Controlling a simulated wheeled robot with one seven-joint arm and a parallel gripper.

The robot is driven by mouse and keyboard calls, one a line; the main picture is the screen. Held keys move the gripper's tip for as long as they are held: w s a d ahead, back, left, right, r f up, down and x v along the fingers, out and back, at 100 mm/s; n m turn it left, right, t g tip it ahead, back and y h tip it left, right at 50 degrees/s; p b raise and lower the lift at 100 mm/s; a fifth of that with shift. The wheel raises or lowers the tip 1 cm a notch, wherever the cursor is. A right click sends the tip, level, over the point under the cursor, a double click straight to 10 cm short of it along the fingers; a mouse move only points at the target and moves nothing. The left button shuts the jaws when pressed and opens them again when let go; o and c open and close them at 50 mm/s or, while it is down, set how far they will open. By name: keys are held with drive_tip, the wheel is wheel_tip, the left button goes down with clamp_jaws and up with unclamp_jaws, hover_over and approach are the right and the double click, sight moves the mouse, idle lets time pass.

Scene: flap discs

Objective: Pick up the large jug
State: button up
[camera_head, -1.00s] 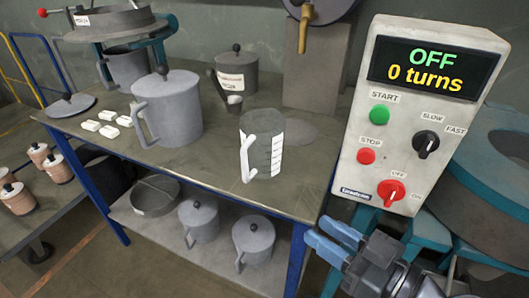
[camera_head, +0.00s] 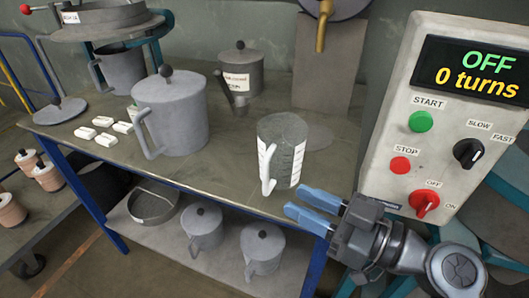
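Several grey jugs are in view. The biggest is a lidded jug (camera_head: 182,116) with a black knob, upright on the table; its handle is on its left front side. A lidless measuring jug (camera_head: 284,146) with a white scale and a white handle stands to its right, nearer my gripper. My gripper (camera_head: 308,205) has blue fingers pointing left, with a gap between them and nothing in it. It is over the table's right front corner, apart from the measuring jug and well to the right of the big jug.
The table (camera_head: 215,180) has bare room in front of the jugs. White blocks (camera_head: 104,131) and a loose lid (camera_head: 60,111) lie left. A labelled pot (camera_head: 240,70) stands behind. Smaller lidded jugs (camera_head: 263,252) are on the lower shelf. A control box (camera_head: 445,120) stands right.

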sight(268, 186)
drive_tip(key=x, duration=0.2)
drive_tip(key=shift+w+a+r, duration=0.1)
drive_tip(key=shift+w+a, duration=0.05)
drive_tip(key=shift+a, duration=0.1)
drive_tip(key=p+x, duration=0.1)
drive_tip(key=x, duration=0.4)
drive_tip(key=shift+w+a+f+p, duration=0.15)
drive_tip(key=shift+w+f+p, duration=0.1)
drive_tip(key=shift+w+p, duration=0.1)
clamp_jaws()
